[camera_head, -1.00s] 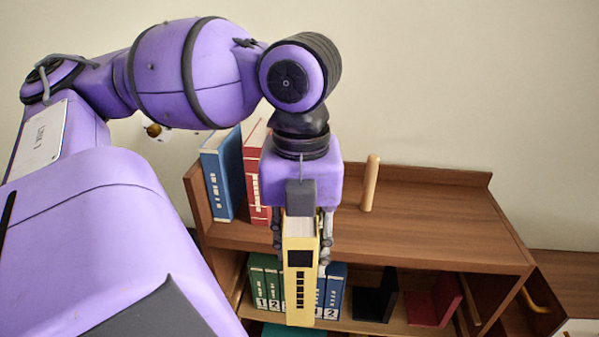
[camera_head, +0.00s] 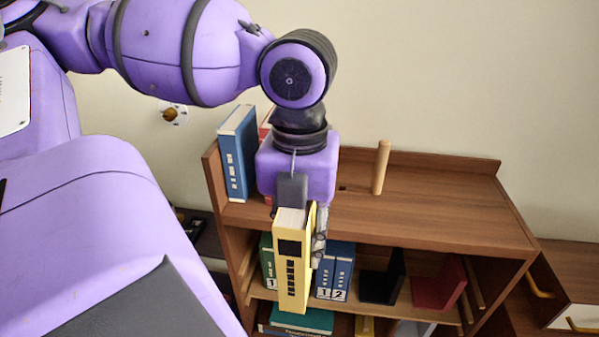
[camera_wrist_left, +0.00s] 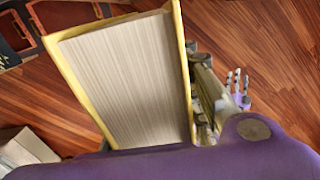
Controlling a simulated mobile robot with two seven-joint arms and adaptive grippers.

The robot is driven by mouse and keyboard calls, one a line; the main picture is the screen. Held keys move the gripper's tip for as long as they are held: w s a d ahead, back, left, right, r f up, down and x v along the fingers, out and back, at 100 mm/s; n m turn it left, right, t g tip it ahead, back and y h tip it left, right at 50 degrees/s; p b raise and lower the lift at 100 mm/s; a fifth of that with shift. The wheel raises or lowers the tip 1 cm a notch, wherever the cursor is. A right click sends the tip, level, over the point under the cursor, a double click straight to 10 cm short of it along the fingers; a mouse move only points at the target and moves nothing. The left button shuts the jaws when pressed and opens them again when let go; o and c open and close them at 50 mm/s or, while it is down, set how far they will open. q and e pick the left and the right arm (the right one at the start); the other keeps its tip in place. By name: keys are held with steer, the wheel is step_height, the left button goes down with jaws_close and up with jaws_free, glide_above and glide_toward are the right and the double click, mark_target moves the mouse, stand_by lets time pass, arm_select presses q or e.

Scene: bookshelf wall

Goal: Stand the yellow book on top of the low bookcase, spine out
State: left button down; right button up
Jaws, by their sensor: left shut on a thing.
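The yellow book (camera_head: 291,268) hangs upright in my left gripper (camera_head: 297,222), its spine with a black square and dark lettering toward the head camera. My left gripper is shut on it from above. The book appears in front of the low bookcase (camera_head: 440,220), its lower part overlapping the open shelf. In the left wrist view the book's pale page block (camera_wrist_left: 130,80) fills the middle between yellow covers. A small purple hand with grey fingers (camera_wrist_left: 237,88), apparently my right gripper, shows in the left wrist view, too small to judge.
On the bookcase top, a blue book (camera_head: 237,155) and a mostly hidden red book (camera_head: 265,125) stand at the left. A wooden peg (camera_head: 381,167) stands near the back. The top right of it is clear. The shelf below holds blue books (camera_head: 334,270) and black (camera_head: 383,278) and red (camera_head: 440,284) bookends.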

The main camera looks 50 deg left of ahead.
arm_select(q)
steer(key=shift+w, duration=0.1)
steer(key=w+a+f+b, duration=0.2)
steer(key=w+a+b, duration=1.2)
steer(key=w, duration=0.6)
steer(key=shift+w+a+f, duration=0.2)
steer(key=shift+w+a, duration=0.15)
steer(key=shift+a, duration=0.5)
arm_select(e)
steer(key=s+f, duration=0.2)
steer(key=f, duration=0.5)
steer(key=s+d+f+g, duration=0.1)
steer(key=s+f, duration=0.2)
steer(key=f, duration=0.4)
steer(key=shift+s+f+g, duration=0.15)
steer(key=shift+g, duration=0.15)
